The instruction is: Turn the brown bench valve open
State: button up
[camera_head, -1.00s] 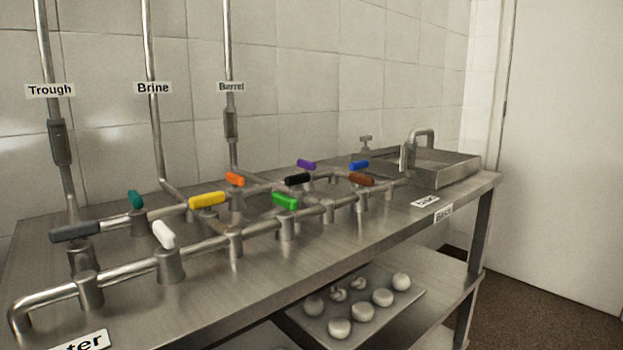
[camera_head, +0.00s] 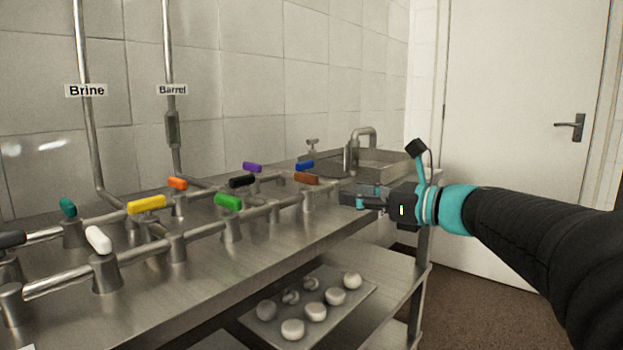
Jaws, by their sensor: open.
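The brown bench valve (camera_head: 306,178) has a short brown lever handle on a metal stem, on the pipework toward the right of the steel bench. My gripper (camera_head: 348,198) comes in from the right and points left, with its fingertips just right of and slightly below the brown handle in the picture. It is open, with nothing seen between its fingers. It looks apart from the handle, though the depth between them is hard to judge.
Close by are the blue handle (camera_head: 304,165), black handle (camera_head: 242,181), purple handle (camera_head: 252,167) and green handle (camera_head: 228,201). A sink (camera_head: 385,165) with a tap (camera_head: 360,140) lies behind my gripper. A tray (camera_head: 262,338) of pale round items sits on the lower shelf.

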aim_at(295, 173)
jog(key=shift+m+t, duration=0.3)
jog(key=shift+m, duration=0.2)
jog(key=x, duration=0.4)
jog(key=r+x, duration=0.1)
jog(key=x, duration=0.4)
jog(key=w+p+x, duration=0.1)
jog(key=x, duration=0.4)
jog(key=shift+d+r, duration=0.3)
jog(key=shift+d, duration=0.05)
grip_shut()
